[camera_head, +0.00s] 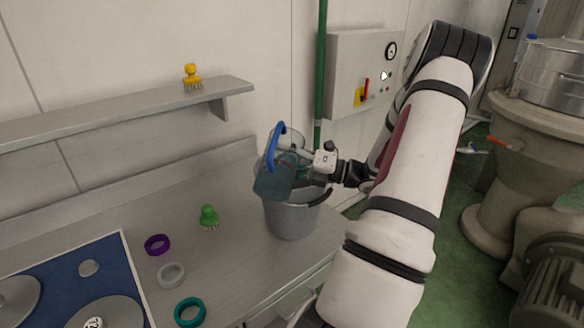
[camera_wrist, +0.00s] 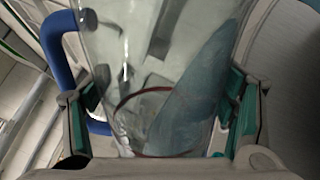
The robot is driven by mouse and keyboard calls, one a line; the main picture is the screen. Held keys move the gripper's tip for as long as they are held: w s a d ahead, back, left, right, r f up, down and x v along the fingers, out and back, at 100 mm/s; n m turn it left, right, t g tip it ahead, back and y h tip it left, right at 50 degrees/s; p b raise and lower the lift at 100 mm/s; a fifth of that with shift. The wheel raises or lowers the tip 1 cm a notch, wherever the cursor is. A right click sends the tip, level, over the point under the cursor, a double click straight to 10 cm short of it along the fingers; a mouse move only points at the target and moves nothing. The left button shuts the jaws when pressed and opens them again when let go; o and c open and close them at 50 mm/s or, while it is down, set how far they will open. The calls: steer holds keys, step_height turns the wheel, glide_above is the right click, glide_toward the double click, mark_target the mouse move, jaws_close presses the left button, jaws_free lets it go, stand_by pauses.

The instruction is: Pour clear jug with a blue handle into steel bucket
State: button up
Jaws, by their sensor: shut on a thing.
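The clear jug with a blue handle (camera_head: 275,178) is held tilted above the steel bucket, its blue handle at the upper left. My gripper (camera_head: 309,160) is shut on the jug's side. In the wrist view the jug (camera_wrist: 150,60) fills the space between my two green-padded fingers (camera_wrist: 163,108), and bluish liquid lies slanted inside it. The steel bucket (camera_head: 291,221) stands upright on the steel counter, below and partly behind the jug. The jug hides part of the bucket's rim, and the bucket's inside is mostly hidden. I cannot tell whether liquid is flowing out.
A green brush (camera_head: 209,217), a purple ring (camera_head: 157,244), a grey ring (camera_head: 171,274) and a teal ring (camera_head: 189,312) lie on the counter (camera_head: 236,250). A yellow brush (camera_head: 192,76) stands on the wall shelf (camera_head: 120,112).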

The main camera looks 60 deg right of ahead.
steer(key=shift+d+f+m, duration=0.1)
steer(key=shift+m, duration=0.7)
stand_by(2.3)
steer(key=shift+w+d+f+m+h+p, duration=0.15)
steer(key=shift+w+d+m+p, duration=0.1)
steer(key=shift+d+m, duration=0.25)
steer(key=shift+w+d+f+m+h+p, duration=0.15)
steer(key=shift+d+m+p, duration=0.1)
steer(key=shift+d+m, duration=0.2)
stand_by(2.4)
steer(key=shift+d+m+t+p, duration=0.1)
steer(key=shift+m+t+p, duration=0.25)
steer(key=shift+m, duration=0.1)
stand_by(1.0)
